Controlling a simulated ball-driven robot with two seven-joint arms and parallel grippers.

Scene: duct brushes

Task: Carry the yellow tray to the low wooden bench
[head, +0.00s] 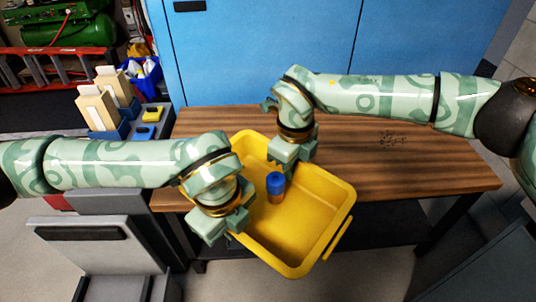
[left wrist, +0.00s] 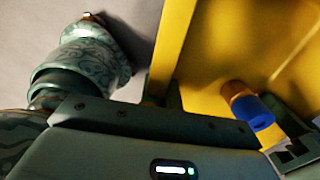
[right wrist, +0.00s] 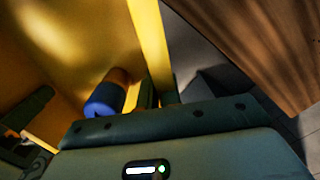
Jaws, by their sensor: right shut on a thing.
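The yellow tray (head: 310,225) overlaps the low wooden bench's front edge in the head view; I cannot tell whether it touches the bench (head: 400,165). A small blue and orange cylinder (head: 275,184) stands in it. My right gripper (head: 290,160) is shut on the tray's far wall, which runs between its fingers in the right wrist view (right wrist: 157,92). My left gripper (head: 225,232) is at the tray's left wall.
Blue cabinets (head: 265,50) stand behind the bench.

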